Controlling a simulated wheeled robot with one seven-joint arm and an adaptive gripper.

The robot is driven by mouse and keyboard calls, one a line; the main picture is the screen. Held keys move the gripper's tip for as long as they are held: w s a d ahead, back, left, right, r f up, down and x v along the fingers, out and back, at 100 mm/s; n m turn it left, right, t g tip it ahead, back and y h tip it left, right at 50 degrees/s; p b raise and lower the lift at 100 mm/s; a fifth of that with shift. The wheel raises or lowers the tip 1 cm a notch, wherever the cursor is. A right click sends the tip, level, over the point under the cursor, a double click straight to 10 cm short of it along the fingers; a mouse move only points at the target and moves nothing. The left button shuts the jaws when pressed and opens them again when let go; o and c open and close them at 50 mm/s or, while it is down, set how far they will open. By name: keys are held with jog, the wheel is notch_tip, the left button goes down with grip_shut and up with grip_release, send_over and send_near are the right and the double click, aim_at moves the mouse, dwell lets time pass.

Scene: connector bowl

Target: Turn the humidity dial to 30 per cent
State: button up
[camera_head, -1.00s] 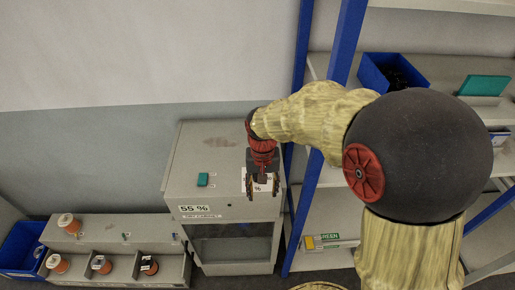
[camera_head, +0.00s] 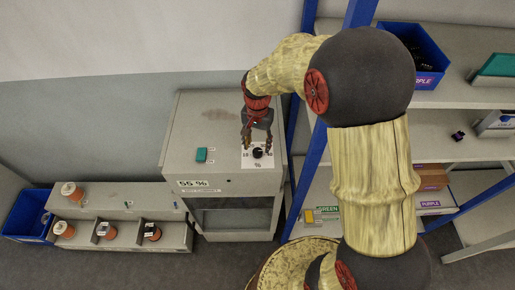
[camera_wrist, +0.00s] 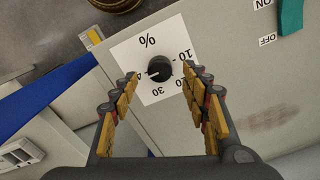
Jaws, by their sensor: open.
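The humidity dial is a black round knob (camera_head: 258,153) on a white card (camera_head: 250,164) on top of the grey dry cabinet (camera_head: 186,140). In the wrist view the knob (camera_wrist: 160,68) has a small white mark pointing lower left, close to the partly hidden 40. The card (camera_wrist: 140,50) shows 10, 20 and 30 around it. My gripper (camera_head: 256,147) is open above the card. In the wrist view its fingers (camera_wrist: 163,74) stand on either side of the knob, apart from it in the picture; the height gap is hard to tell.
A teal switch (camera_head: 201,155) with ON and OFF labels sits left of the dial. The cabinet front reads 55 % (camera_head: 193,183). A blue shelf post (camera_head: 305,185) stands close on the right. Spools (camera_head: 72,190) sit on a low grey rack at left.

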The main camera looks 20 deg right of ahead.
aim_at(258, 151)
jog(key=shift+f, duration=1.8)
jog(key=shift+c, duration=0.4)
jog(key=c, duration=1.1)
jog(key=n, duration=0.6)
jog(key=shift+b, duration=0.4)
jog(key=n, duration=0.5)
jog(key=shift+n+b, duration=0.3)
jog(key=shift+n, duration=0.1)
jog(key=o, duration=1.1)
